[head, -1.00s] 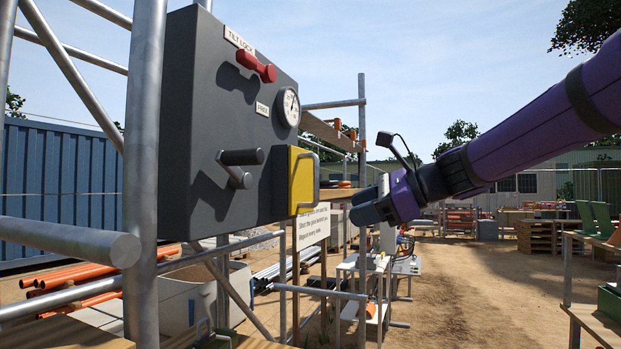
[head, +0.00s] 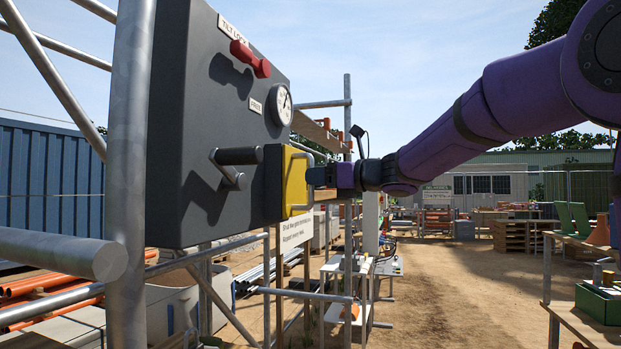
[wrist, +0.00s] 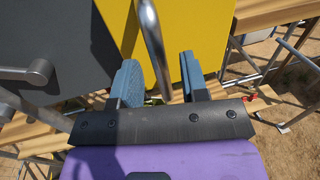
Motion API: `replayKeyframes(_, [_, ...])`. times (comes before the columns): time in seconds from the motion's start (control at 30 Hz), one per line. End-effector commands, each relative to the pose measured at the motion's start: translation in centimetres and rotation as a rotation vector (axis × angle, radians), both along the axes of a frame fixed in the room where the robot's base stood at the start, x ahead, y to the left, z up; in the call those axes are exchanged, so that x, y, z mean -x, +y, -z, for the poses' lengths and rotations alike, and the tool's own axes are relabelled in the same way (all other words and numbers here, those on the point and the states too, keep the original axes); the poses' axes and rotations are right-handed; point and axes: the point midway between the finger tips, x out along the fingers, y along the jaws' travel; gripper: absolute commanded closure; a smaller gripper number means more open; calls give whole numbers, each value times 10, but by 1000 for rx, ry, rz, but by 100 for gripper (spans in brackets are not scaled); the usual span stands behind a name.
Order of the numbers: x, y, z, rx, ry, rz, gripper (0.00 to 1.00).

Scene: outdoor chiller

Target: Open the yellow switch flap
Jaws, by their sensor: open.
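The yellow switch flap (head: 296,183) is on the right part of the dark grey panel's face and looks closed. A grey bar handle (head: 312,180) stands out from it. My gripper (head: 318,176) is at the handle, pointing left toward the flap. In the wrist view my gripper (wrist: 160,82) has its two blue-grey fingers apart, and the handle (wrist: 152,45) runs down between them in the picture. The yellow flap (wrist: 180,30) is behind it. I cannot tell whether either finger touches the handle.
The dark grey panel (head: 190,110) also carries a red lever (head: 250,58), a round gauge (head: 280,104) and a grey crank handle (head: 235,158). A scaffold post (head: 127,180) stands at its left. Open sandy ground (head: 440,285) lies to the right.

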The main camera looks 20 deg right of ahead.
Motion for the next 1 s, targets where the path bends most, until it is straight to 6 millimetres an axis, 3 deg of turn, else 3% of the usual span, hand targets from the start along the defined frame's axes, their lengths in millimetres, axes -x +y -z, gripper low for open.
replayKeyframes(0.2, [-15,14,0,0,-1,-1,59])
replayKeyframes(0.57, [-18,17,0,1,-1,0,59])
replayKeyframes(0.73, [-18,17,0,1,-1,0,98])
replayKeyframes(1.0, [-18,16,0,1,-1,-5,100])
